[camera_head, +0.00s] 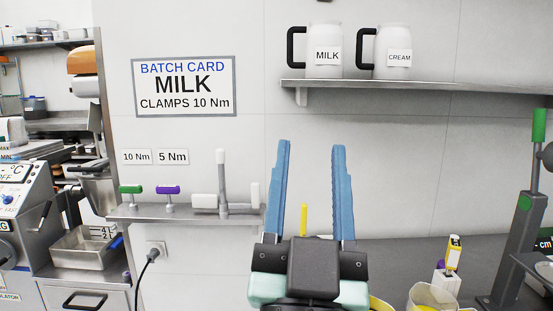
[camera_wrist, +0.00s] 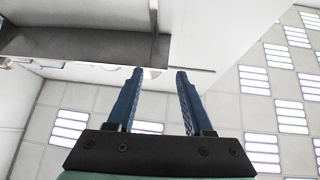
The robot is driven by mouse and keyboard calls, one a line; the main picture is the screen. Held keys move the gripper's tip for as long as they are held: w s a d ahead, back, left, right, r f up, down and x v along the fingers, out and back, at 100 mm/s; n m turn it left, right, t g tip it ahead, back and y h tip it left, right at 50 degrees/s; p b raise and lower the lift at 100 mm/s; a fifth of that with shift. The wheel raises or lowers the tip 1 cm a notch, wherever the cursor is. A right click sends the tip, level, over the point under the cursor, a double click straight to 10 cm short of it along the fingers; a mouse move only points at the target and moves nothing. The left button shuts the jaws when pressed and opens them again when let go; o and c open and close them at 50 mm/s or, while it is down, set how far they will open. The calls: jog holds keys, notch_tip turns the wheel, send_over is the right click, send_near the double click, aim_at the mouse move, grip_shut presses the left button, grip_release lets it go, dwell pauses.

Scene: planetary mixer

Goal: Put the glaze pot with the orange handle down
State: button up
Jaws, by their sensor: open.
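My gripper (camera_head: 311,146) is raised in front of the wall with its two blue fingers wide apart. Nothing is between the fingertips. In the wrist view my gripper (camera_wrist: 159,75) is also open and empty, tilted toward the wall and ceiling. I see no pot with an orange handle in either view. A pale pot or tub with a yellow rim (camera_head: 437,297) stands at the lower right, cut off by the frame's bottom edge. Another yellow edge (camera_head: 380,303) shows just right of my gripper, mostly hidden. A thin yellow upright (camera_head: 303,217) shows behind the fingers.
A wall shelf (camera_head: 430,88) holds two white jugs marked MILK (camera_head: 325,50) and CREAM (camera_head: 398,48). A low ledge (camera_head: 150,212) at left carries green, purple and white-handled tools. A grey stand (camera_head: 515,245) rises at right. The dark worktop (camera_head: 400,253) is partly bare.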

jog(key=s+a+r+n+t+y, duration=0.2)
jog(key=s+r, duration=0.4)
jog(key=r, duration=0.3)
jog(key=shift+s+a+r+n+y, duration=0.3)
jog(key=shift+s+a+r+y, duration=0.05)
jog(key=shift+a+y, duration=0.25)
jog(key=shift+r, duration=0.1)
